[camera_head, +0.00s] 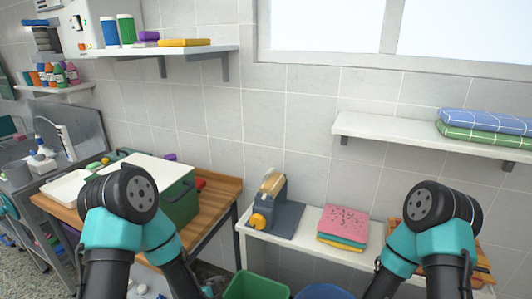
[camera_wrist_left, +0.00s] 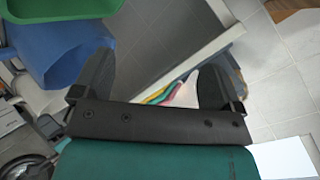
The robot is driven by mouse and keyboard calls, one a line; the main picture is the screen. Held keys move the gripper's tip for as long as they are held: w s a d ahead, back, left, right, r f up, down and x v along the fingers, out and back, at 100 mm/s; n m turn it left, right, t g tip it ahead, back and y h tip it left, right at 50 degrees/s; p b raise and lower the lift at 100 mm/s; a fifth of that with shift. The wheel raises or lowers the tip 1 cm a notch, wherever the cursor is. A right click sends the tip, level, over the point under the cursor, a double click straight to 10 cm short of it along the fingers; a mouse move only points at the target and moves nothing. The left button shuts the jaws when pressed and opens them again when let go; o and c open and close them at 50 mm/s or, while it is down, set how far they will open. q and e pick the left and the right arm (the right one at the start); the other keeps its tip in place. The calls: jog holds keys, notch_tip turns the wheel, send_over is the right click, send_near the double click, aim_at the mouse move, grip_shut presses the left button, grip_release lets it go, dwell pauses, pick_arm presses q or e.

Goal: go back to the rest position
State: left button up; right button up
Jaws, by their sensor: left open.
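My left gripper (camera_wrist_left: 163,62) shows in the left wrist view with its two dark fingers spread apart and nothing held between them. Beyond the fingers and apart from them, colourful cloth edges (camera_wrist_left: 172,92) show, partly hidden by the gripper. In the head view both my arms bend downward at the elbows near the bottom. My left gripper is not clearly seen there. My right gripper is out of the picture. A stack of folded towels (camera_head: 344,222), pink on top, lies on the white bench (camera_head: 374,240).
A green bin (camera_head: 255,286) and a blue bin (camera_head: 323,291) stand low in front. A grey and yellow machine (camera_head: 275,208) stands on the bench. A wall shelf (camera_head: 375,127) holds folded checked towels (camera_head: 490,122). A green box (camera_head: 178,203) sits on the wooden table (camera_head: 222,192).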

pick_arm(q)
jog(key=s+a+f+n+g, duration=0.3)
jog(key=s+f+n+g, duration=0.1)
jog(key=s+n, duration=0.4)
jog(key=s+a+f+n+g, duration=0.4)
jog(key=s+n, duration=0.4)
jog(key=n, duration=0.2)
jog(key=shift+s+f+g+y, duration=0.4)
jog(key=shift+f+g, duration=0.4)
jog(key=shift+f, duration=0.15)
